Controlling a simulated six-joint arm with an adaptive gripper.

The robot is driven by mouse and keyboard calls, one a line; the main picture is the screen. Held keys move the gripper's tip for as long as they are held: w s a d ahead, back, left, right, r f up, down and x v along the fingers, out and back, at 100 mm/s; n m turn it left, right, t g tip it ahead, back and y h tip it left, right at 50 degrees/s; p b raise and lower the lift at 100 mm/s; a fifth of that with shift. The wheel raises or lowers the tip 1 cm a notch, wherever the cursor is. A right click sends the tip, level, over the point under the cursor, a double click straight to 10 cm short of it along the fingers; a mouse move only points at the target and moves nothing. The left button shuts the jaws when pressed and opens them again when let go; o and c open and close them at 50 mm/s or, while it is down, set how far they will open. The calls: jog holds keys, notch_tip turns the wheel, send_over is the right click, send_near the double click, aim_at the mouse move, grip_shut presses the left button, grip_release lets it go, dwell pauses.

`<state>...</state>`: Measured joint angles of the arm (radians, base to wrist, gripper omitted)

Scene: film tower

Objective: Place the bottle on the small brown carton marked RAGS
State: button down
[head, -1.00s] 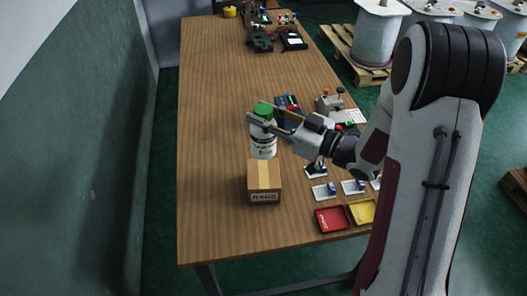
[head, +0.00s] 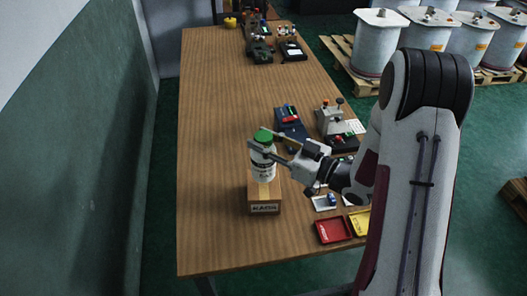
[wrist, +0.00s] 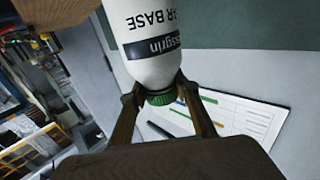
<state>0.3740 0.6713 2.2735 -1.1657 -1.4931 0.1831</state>
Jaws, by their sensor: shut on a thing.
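The white bottle (head: 263,165) has a green cap and dark label print. My gripper (head: 262,142) is shut on it near the neck, just below the cap, reaching in from the right. The bottle is upright over the small brown carton (head: 264,208) marked RAGS, near the table's front end. Its base overlaps the carton's top in the head view; I cannot tell whether they touch. In the wrist view the bottle (wrist: 153,35) appears cap-down between my two fingers (wrist: 158,88).
The wooden table (head: 215,120) is clear on the left. A red tray (head: 333,229) and a yellow tray (head: 361,221) lie right of the carton. A dark blue device (head: 291,125) and a grey device (head: 331,119) stand behind my gripper. Large drums (head: 378,42) stand beyond the table.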

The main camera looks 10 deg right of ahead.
jog(key=shift+f, duration=2.05)
jog(key=c, duration=1.5)
grip_release()
jog(key=shift+f, duration=0.1)
jog(key=shift+d, duration=0.1)
jog(key=shift+s+d, duration=0.2)
jog(key=shift+v, duration=5.65)
